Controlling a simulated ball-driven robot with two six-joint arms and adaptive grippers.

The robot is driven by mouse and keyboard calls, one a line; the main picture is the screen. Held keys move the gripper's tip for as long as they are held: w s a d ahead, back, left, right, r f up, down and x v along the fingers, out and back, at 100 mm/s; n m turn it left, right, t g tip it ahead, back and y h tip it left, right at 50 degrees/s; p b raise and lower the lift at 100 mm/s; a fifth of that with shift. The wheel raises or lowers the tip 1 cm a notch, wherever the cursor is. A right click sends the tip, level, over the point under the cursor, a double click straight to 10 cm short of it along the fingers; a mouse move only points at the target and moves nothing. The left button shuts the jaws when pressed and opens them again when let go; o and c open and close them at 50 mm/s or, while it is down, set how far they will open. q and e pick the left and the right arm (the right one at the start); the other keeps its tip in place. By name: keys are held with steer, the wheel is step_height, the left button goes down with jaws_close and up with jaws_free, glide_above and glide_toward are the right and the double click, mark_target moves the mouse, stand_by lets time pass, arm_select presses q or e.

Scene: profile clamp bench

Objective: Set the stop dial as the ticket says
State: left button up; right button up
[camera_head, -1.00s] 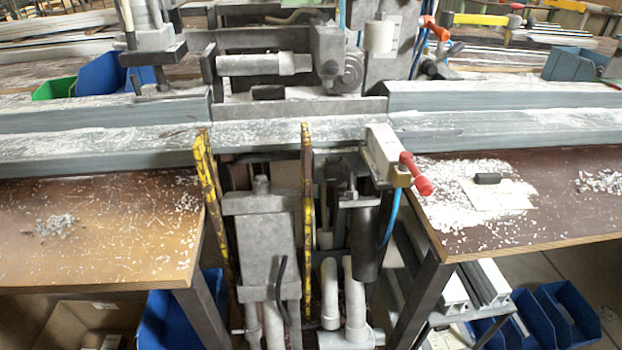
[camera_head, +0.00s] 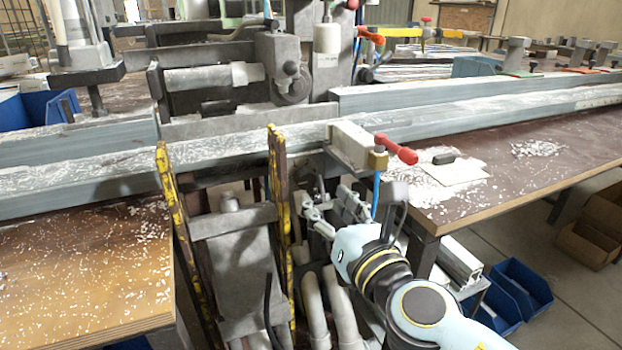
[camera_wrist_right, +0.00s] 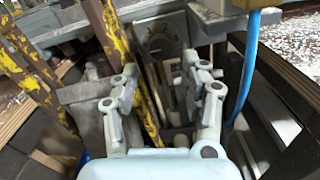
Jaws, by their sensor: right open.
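The stop dial (camera_wrist_right: 158,45) shows in the right wrist view as a round dark face on a grey plate; its setting is too small to read. My right gripper (camera_head: 328,208) is open and empty below the red-handled clamp in the head view. In the right wrist view the gripper (camera_wrist_right: 160,75) has its fingers apart, with the dial beyond and between them, not touched. The dial cannot be made out in the head view. A white card (camera_head: 462,173), perhaps the ticket, lies on the right table; no writing is readable. My left gripper is not in view.
Yellow-black guards (camera_head: 279,200) stand left of my right gripper. The clamp with its red handle (camera_head: 396,149) is above it, and a blue hose (camera_wrist_right: 243,75) hangs at its right. A long grey profile (camera_head: 230,148) crosses behind. The right table (camera_head: 530,185) carries white chips.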

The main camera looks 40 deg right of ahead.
mark_target(309, 181)
steer(key=p+x, duration=0.1)
steer(key=x, duration=0.6)
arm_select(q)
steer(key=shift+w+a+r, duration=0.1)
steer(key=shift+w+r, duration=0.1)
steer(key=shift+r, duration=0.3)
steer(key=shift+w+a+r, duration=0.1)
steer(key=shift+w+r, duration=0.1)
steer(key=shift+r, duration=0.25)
arm_select(e)
steer(key=shift+c, duration=0.2)
steer(key=c, duration=0.8)
